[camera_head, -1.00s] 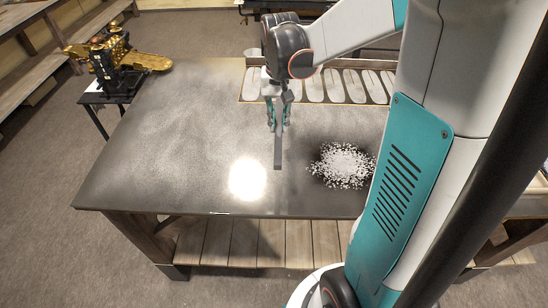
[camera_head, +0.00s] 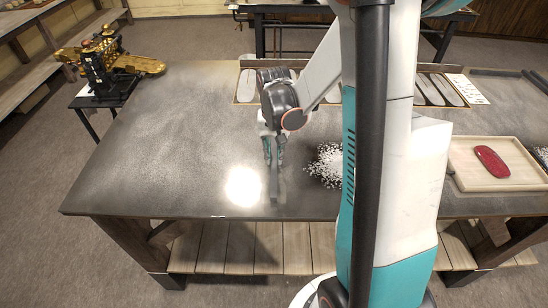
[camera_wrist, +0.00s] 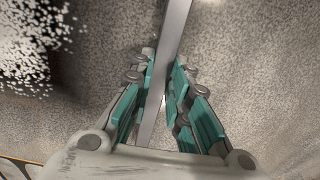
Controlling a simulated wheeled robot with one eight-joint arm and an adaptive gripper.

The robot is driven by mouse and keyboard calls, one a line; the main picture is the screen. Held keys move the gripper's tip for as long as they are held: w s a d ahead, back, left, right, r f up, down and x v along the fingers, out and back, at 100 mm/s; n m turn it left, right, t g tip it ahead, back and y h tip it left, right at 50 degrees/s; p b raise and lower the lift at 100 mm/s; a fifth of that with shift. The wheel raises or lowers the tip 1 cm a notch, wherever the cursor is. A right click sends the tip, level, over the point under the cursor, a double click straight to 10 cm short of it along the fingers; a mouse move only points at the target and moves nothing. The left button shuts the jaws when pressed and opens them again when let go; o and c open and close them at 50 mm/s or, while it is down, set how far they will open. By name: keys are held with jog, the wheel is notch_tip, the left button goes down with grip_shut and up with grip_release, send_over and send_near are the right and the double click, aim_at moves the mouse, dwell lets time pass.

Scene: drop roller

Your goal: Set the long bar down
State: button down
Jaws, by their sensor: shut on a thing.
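The long bar (camera_head: 273,187) is a thin grey metal strip. In the head view it points from my gripper (camera_head: 273,160) toward the table's front edge. In the wrist view the bar (camera_wrist: 174,40) runs from the top edge down between the teal finger pads of my gripper (camera_wrist: 164,78), which is shut on it. The bar is low over the grey tabletop (camera_head: 150,150); I cannot tell whether it touches. Its far end is hidden by my gripper in the head view.
A pile of white granules (camera_head: 324,166) lies just right of the bar, partly behind my arm. A wooden tray (camera_head: 462,179) with a red object (camera_head: 491,161) stands at the right. The left tabletop is clear.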

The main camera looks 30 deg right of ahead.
aim_at(274, 156)
jog(key=shift+f, duration=0.6)
jog(key=shift+f, duration=0.2)
jog(key=c, duration=1.5)
grip_release()
jog(key=shift+c, duration=0.2)
jog(key=shift+r, duration=0.1)
notch_tip(274, 156, up, 12)
jog(key=p, duration=0.3)
jog(key=shift+r, duration=0.15)
